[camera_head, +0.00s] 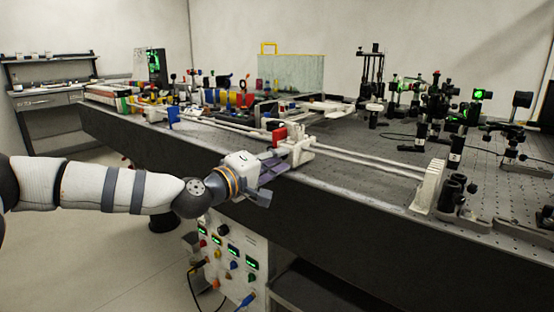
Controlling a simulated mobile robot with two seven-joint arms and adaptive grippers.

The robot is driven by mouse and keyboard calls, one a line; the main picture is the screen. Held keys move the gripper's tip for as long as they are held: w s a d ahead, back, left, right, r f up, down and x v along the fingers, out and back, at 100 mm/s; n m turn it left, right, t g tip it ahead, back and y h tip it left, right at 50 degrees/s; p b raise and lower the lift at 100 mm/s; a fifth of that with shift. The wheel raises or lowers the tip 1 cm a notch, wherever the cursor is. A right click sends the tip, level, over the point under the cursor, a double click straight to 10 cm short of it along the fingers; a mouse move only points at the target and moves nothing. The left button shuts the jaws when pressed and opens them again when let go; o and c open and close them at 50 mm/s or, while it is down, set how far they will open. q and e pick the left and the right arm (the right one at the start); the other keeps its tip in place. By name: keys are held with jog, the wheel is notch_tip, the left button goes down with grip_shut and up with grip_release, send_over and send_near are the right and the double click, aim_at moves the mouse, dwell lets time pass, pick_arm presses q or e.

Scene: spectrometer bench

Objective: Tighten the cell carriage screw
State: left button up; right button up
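A white carriage (300,149) with a red part (279,136) sits on two long pale rails (365,160) along the front of the bench. The screw itself is too small to make out. My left gripper (276,181) is at the bench's front edge, just left of and below the carriage. Its dark fingers look spread apart, with nothing visible between them. I cannot tell whether the upper finger touches the carriage. My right gripper is not in view.
The dark optical bench (330,197) holds many mounts and posts at the back right. A white rail end support (429,186) stands at right. A control panel (228,258) with knobs and cables is below the front edge. Floor at left is clear.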

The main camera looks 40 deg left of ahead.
pick_arm(q)
jog(key=s, duration=1.2)
jog(key=shift+a, duration=0.45)
jog(key=d+f+m+g+h+p, duration=0.1)
jog(key=d+f+m+g+h, duration=0.25)
jog(key=d+f, duration=0.5)
jog(key=s+d+f+m+g+p, duration=0.35)
jog(key=s+d+f+g, duration=0.55)
jog(key=s+d+f, duration=0.5)
jog(key=s+a+f+m+g+y, duration=0.1)
jog(key=s+a+f+m+g, duration=0.1)
jog(key=s, duration=0.7)
jog(key=s+a+f+m+g+y+p, duration=0.1)
jog(key=s+a+f+m+g+y, duration=0.1)
jog(key=s, duration=0.7)
jog(key=s+a+f+m+g+y+p, duration=0.1)
jog(key=s+a+f+m+g, duration=0.1)
jog(key=s, duration=0.7)
notch_tip(320, 180, down, 3)
jog(key=shift+a+f+g+y, duration=0.1)
jog(key=shift+a+g+y, duration=0.25)
jog(key=shift+a+g, duration=0.45)
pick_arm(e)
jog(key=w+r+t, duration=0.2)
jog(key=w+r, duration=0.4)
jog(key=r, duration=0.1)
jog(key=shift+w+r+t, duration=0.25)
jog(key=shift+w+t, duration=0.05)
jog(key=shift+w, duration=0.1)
